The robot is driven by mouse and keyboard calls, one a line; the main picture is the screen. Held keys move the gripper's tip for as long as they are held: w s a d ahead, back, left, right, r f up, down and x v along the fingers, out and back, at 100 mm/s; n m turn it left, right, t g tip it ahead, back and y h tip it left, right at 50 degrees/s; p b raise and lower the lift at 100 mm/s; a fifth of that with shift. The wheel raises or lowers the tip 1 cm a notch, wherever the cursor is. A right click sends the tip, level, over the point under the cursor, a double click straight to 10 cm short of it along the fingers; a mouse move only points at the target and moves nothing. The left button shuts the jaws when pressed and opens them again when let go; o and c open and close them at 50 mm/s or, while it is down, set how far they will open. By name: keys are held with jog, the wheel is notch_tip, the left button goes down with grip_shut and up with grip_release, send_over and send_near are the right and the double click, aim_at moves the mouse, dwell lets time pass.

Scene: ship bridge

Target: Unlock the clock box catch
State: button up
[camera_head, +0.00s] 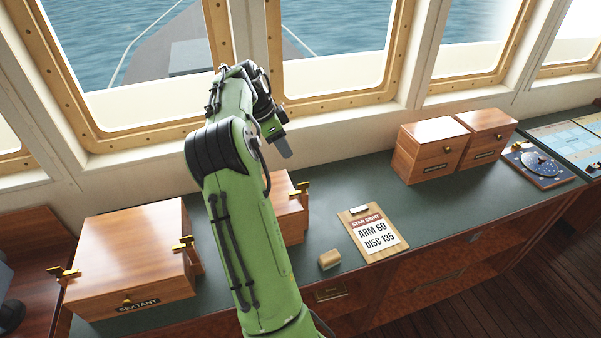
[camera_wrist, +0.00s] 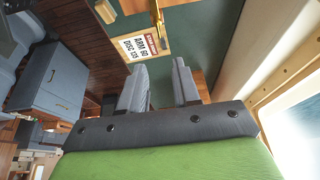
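A wooden box (camera_head: 289,218) with a brass catch (camera_head: 301,188) on its right side stands on the green counter, mostly hidden behind my arm. Its label is hidden, so I cannot tell whether it is the clock box. My gripper (camera_head: 281,143) is raised above and behind this box, near the window sill, apart from the catch. In the wrist view my gripper's two grey fingers (camera_wrist: 160,66) stand apart with nothing held between them. Part of a wooden surface (camera_wrist: 201,84) shows beyond the fingers.
A larger box labelled SEXTANT (camera_head: 130,255) with brass catches stands at left. A clipboard (camera_head: 368,232) reads "ARM 60, DISC 135"; a small wooden block (camera_head: 330,259) lies beside it. Two wooden boxes (camera_head: 430,148) and a blue disc board (camera_head: 541,164) are at right.

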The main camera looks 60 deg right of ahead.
aim_at(301, 184)
jog(key=x, duration=1.5)
jog(key=shift+w+a+f, duration=0.1)
jog(key=shift+a+f, duration=0.15)
jog(key=shift+a, duration=0.05)
grip_shut()
